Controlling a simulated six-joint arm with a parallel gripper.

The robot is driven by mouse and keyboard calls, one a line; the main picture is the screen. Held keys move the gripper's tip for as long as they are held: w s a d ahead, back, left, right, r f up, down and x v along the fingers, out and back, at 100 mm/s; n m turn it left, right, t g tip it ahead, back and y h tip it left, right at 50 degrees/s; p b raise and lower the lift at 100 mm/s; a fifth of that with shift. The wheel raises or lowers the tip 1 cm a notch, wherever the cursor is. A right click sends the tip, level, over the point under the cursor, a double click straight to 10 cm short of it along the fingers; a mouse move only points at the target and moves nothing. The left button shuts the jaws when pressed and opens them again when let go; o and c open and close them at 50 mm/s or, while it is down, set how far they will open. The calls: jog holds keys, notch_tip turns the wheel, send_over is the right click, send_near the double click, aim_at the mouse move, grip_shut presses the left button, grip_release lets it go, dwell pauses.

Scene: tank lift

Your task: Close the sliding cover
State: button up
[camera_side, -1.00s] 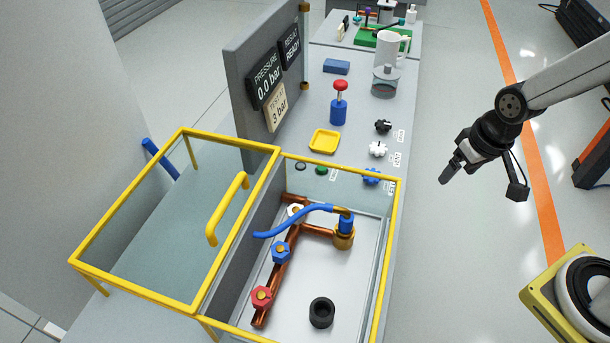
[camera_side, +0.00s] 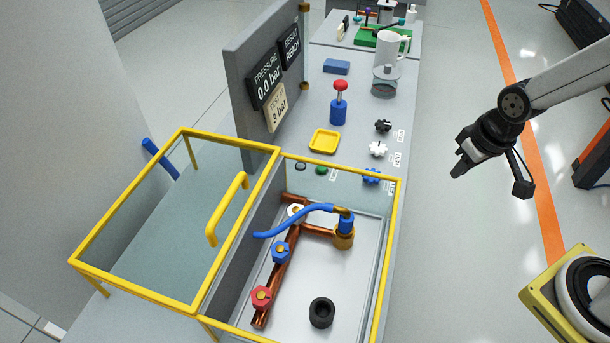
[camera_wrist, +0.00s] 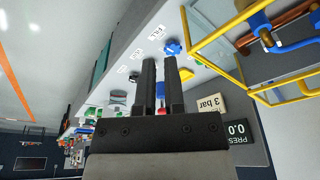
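The sliding cover (camera_side: 135,286) is a clear panel in a yellow frame with a yellow bar handle (camera_side: 228,208). It lies left of the tank (camera_side: 391,235), whose top is open in the side view. In the wrist view, yellow bars (camera_wrist: 222,34) show at the upper right; I cannot tell which belong to the cover. My gripper (camera_side: 460,170) hangs in free air to the right of the bench, well away from the handle. In the wrist view, the two dark fingers of my gripper (camera_wrist: 161,62) have a narrow gap and nothing between them.
Inside the tank are copper pipes (camera_side: 284,268), a blue hose (camera_side: 292,220) and a black ring (camera_side: 321,312). Knobs (camera_side: 378,149), a yellow tray (camera_side: 324,141) and a red-topped blue part (camera_side: 338,108) stand behind it. A grey display panel (camera_side: 255,65) rises at the back left.

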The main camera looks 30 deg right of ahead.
jog(key=w+a+n, duration=0.1)
jog(key=w+a, duration=0.1)
jog(key=w, duration=0.1)
jog(key=w+a+r, duration=0.1)
jog(key=w+a, duration=0.2)
jog(key=w, duration=0.1)
jog(key=w+a+r+n, duration=0.1)
jog(key=w+a, duration=0.2)
jog(key=w, duration=0.1)
jog(key=shift+w+r+n+y, duration=0.15)
jog(key=shift+r+n+y, duration=0.1)
jog(key=shift+n+y, duration=0.05)
grip_shut()
jog(key=w+a+r+n+y, duration=0.1)
jog(key=w+a+n, duration=0.2)
jog(key=a, duration=1.2)
jog(key=w+a+r+n+y, duration=0.1)
jog(key=w+a+n, duration=0.2)
jog(key=a, duration=1.3)
jog(key=w, duration=0.3)
jog(key=shift+w+r, duration=0.35)
jog(key=shift+a+f, duration=0.1)
